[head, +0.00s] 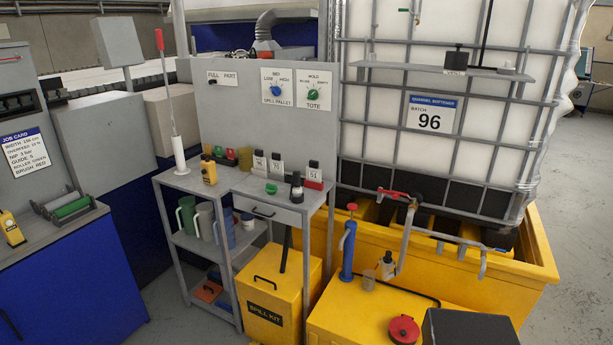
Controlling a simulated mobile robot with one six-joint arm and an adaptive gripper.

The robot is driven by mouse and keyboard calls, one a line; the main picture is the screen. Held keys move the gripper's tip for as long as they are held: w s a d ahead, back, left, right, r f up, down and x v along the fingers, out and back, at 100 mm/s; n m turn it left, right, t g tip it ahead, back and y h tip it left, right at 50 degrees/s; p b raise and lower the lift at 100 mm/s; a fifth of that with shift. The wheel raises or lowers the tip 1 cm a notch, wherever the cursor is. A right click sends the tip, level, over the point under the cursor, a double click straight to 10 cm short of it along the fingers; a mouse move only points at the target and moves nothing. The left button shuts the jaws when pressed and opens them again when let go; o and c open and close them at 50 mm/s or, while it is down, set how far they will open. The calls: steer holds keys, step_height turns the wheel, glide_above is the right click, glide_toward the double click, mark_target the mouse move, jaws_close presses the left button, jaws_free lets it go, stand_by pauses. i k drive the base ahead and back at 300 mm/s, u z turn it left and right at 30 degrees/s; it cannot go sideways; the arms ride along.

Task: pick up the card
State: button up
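A white job card (27,155) with a dark blue heading and several lines of print is on the front of the grey cabinet at the far left. A second white card, with a blue heading and "BATCH 96" (431,113), is on the cage of the large white tank at the right. Small numbered white tags (276,168) stand on dark pieces on the grey bench. I cannot tell which one the task means. My gripper is not in view.
The grey bench (178,181) carries a yellow handheld device (208,169) and several small coloured items; jugs stand on its shelf. A yellow spill kit box (265,309) and a yellow pallet (541,250) crowd the front. Bare floor (580,190) shows at the right.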

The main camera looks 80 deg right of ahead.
mark_target(313, 174)
steer(key=i, duration=0.75)
steer(key=z, duration=5.05)
steer(key=i, duration=0.15)
steer(key=u, duration=1.65)
